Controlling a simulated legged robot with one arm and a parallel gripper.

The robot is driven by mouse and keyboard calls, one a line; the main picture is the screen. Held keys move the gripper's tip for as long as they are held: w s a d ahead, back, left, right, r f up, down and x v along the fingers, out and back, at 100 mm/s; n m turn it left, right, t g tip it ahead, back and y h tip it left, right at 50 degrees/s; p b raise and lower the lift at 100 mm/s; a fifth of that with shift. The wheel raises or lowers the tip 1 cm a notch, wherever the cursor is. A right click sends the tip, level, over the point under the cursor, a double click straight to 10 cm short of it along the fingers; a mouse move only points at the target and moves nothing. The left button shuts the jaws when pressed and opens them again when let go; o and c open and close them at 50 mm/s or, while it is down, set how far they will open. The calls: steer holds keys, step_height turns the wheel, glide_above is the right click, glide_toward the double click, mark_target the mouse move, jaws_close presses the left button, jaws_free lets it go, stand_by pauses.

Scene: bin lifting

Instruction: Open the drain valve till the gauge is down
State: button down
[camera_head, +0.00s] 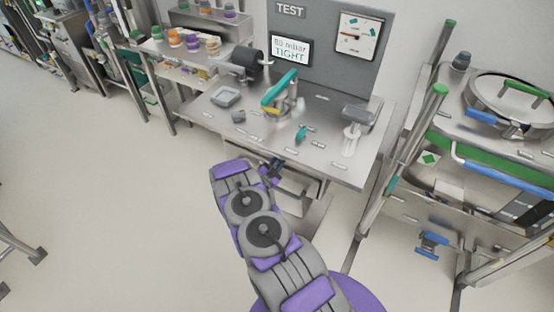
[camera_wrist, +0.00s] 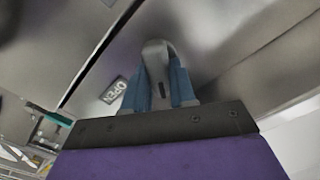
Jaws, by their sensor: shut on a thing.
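In the wrist view, my gripper (camera_wrist: 160,85) has its two blue fingers on either side of a grey rounded lever (camera_wrist: 155,50), shut on it. I take the lever to be the drain valve's handle; the valve body is not clearly seen. In the head view, my gripper (camera_head: 272,171) is low at the bench's front edge, and the lever cannot be made out there.
The steel bench (camera_head: 330,160) carries a fitting with a teal lever (camera_head: 278,88), a grey tray (camera_head: 226,96) and a clear-and-grey tool (camera_head: 352,133). A cart with a round lidded vessel (camera_head: 510,100) stands at the right.

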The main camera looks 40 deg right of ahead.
steer(key=m, duration=0.5)
steer(key=shift+s+d+f+m+p, duration=0.1)
steer(key=shift+s+f+m+p, duration=0.1)
steer(key=shift+m+p, duration=0.15)
steer(key=m, duration=0.3)
steer(key=m+b, duration=0.1)
steer(key=m, duration=0.1)
steer(key=shift+s+f+m, duration=0.1)
steer(key=shift+f+m, duration=0.15)
steer(key=shift+f, duration=0.1)
steer(key=c, duration=0.9)
jaws_free()
steer(key=p+v, duration=0.1)
steer(key=v, duration=1.6)
steer(key=shift+a+p, duration=0.2)
steer(key=shift+p, duration=0.1)
